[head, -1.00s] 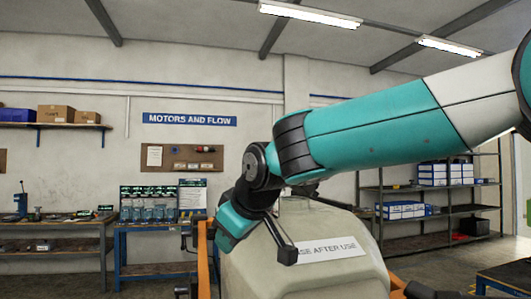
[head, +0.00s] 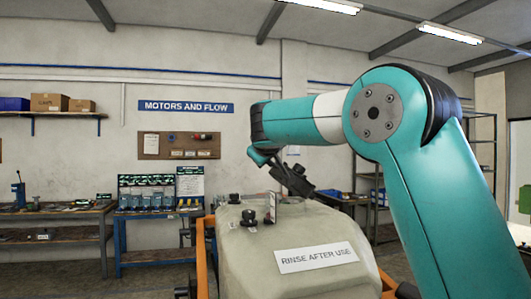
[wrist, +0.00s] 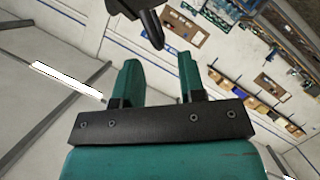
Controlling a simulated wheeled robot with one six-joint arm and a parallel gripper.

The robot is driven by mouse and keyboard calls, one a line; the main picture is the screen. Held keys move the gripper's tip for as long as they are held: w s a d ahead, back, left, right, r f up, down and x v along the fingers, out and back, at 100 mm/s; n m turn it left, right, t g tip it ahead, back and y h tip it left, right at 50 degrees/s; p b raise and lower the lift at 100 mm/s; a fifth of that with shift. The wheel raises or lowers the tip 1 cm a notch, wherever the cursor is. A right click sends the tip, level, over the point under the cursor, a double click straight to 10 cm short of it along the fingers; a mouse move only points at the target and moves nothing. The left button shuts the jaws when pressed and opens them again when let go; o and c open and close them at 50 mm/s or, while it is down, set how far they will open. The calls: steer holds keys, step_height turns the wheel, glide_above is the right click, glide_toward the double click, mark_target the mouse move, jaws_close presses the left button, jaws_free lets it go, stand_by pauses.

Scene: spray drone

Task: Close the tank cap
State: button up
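The pale tank (head: 235,262) stands in front of me with a "RINSE AFTER USE" label on its face. On its top are dark knob-like fittings, one near the front (head: 249,217) and one farther back (head: 234,198). A thin upright piece (head: 274,205) stands beside them; I cannot tell whether it is the raised cap. My gripper is above the back of the tank top, apart from it and small in the head view. In the wrist view its two teal fingers (wrist: 160,80) are spread with nothing between them. The wrist view does not show the tank clearly.
Orange frame bars (head: 202,258) flank the tank. Workbenches with equipment (head: 160,205) line the back wall at the left, and shelving (head: 368,195) stands behind my arm at the right. The air above the tank's left side is clear.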

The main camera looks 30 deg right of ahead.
steer(key=p+x, duration=0.2)
steer(key=x, duration=0.2)
steer(key=shift+w+d, duration=0.25)
steer(key=shift+w, duration=0.05)
steer(key=shift+w+d+f, duration=0.3)
steer(key=shift+w+f, duration=0.05)
steer(key=shift+w, duration=0.2)
jaws_close()
